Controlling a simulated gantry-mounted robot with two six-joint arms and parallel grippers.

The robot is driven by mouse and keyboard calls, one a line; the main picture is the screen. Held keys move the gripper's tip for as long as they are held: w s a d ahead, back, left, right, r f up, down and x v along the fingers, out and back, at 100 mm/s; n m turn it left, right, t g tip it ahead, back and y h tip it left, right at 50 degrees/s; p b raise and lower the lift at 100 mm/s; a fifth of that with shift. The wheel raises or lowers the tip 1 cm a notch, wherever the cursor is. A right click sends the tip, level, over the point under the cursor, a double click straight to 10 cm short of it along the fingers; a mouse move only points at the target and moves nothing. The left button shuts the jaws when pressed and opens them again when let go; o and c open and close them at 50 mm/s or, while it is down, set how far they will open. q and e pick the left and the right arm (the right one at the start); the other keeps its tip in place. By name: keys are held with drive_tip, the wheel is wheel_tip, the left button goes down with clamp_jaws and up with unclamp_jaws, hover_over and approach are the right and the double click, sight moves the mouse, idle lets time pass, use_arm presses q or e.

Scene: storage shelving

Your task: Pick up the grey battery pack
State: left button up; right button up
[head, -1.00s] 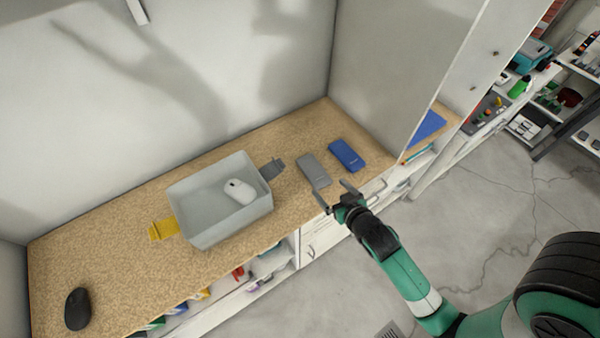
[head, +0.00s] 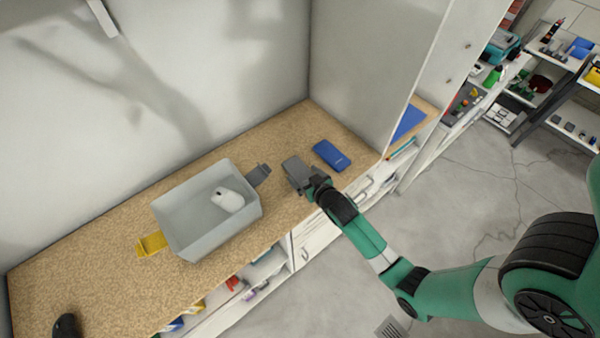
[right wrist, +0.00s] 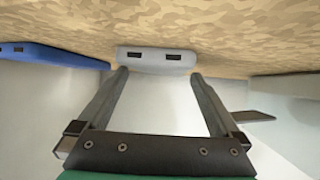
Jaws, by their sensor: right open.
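The grey battery pack (head: 294,166) lies flat on the wooden shelf top, left of the blue battery pack (head: 331,155). My right gripper (head: 303,183) is at its near end and partly covers it in the head view. In the right wrist view, the grey battery pack (right wrist: 156,60) shows its end face with two ports. The right gripper (right wrist: 157,75) is open, its fingertips beside the left and right edges of that end. Whether the fingers touch it I cannot tell. My left gripper is not in view.
A grey bin (head: 186,246) with a white mouse (head: 227,199) inside stands left of the pack. A dark grey clip (head: 259,174) and a yellow clip (head: 151,244) lie beside it. A black mouse (head: 66,326) is at the front left. A wall and cabinet side bound the shelf.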

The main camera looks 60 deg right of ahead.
sight(303, 176)
drive_tip(key=shift+w+d+f, duration=0.35)
drive_tip(key=shift+w, duration=0.05)
drive_tip(key=shift+c, duration=0.2)
drive_tip(key=c, duration=1.3)
drive_tip(key=shift+r, duration=0.5)
wheel_tip(303, 176, up, 3)
drive_tip(key=shift+a+f+p, duration=0.1)
drive_tip(key=shift+p, duration=0.4)
drive_tip(key=s+a+r, duration=0.3)
drive_tip(key=a+r, duration=0.1)
drive_tip(key=r, duration=0.2)
drive_tip(key=shift+s+a+p, duration=0.15)
drive_tip(key=shift+a+p, duration=0.25)
drive_tip(key=s+a+r+p, duration=0.1)
drive_tip(key=a, duration=0.1)
drive_tip(key=s+a+r+p, duration=0.1)
drive_tip(key=s+a+p, duration=0.1)
drive_tip(key=s+a+r+p, duration=0.1)
drive_tip(key=a, duration=0.1)
drive_tip(key=shift+s+r, duration=0.15)
drive_tip(key=shift+r, duration=0.05)
drive_tip(key=shift+s+a, duration=0.25)
drive_tip(key=shift+a, duration=0.05)
